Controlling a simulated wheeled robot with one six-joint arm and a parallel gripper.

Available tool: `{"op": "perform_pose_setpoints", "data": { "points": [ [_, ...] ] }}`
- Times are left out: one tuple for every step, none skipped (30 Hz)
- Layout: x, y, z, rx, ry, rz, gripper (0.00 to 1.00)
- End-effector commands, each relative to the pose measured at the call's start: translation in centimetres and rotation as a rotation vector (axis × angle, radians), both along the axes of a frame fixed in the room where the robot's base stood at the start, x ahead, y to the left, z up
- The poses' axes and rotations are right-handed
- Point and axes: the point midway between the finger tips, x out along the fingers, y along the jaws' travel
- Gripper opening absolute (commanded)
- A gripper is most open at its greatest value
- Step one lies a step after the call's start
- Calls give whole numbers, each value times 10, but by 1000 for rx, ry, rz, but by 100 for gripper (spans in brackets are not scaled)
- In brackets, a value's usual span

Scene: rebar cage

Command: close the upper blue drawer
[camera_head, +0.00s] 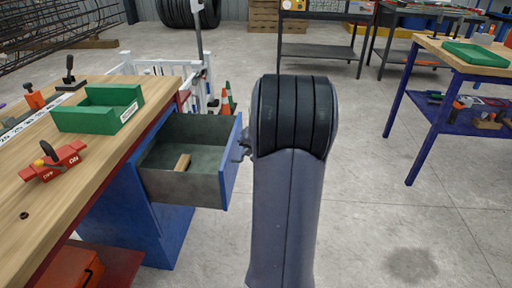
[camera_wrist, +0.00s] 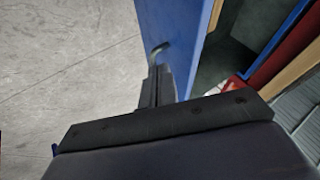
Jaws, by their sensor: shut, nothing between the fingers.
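The upper blue drawer (camera_head: 229,165) stands pulled out from the blue cabinet (camera_head: 150,215) under the wooden workbench. Its grey inside holds a small wooden block (camera_head: 183,162). My gripper (camera_head: 243,150) is at the outer face of the drawer front, mostly hidden behind my arm. In the wrist view my gripper (camera_wrist: 158,84) is shut, with its fingertips close to the metal handle (camera_wrist: 160,48) on the blue drawer front (camera_wrist: 178,30). I cannot tell whether the fingertips touch the handle.
The workbench (camera_head: 60,185) at left carries a green bin (camera_head: 98,110) and a red tool (camera_head: 55,162). A blue-legged table (camera_head: 445,100) stands at right. The concrete floor (camera_head: 390,190) at right is clear.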

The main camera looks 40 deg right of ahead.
Motion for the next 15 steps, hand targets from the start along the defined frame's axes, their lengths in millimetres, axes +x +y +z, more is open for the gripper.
{"op": "perform_pose_setpoints", "data": {
  "points": [
    [6,1,-11,2,2,3,0],
    [10,3,-13,1,1,3,0],
    [16,9,-9,-1,-1,5,0],
    [19,12,-9,-1,-1,4,0],
    [22,15,-9,-1,-1,5,0],
    [26,18,-9,0,0,5,0],
    [28,20,-8,-1,0,4,0],
    [30,21,-8,-2,1,4,0],
    [33,23,-8,-1,1,3,0],
    [34,24,-8,-1,1,2,0],
    [35,25,-8,-1,0,2,0],
    [36,26,-8,-1,0,2,0],
    [36,26,-8,-1,0,1,0],
    [36,26,-8,-1,0,1,0],
    [37,26,-8,-1,1,0,0]
  ]
}}
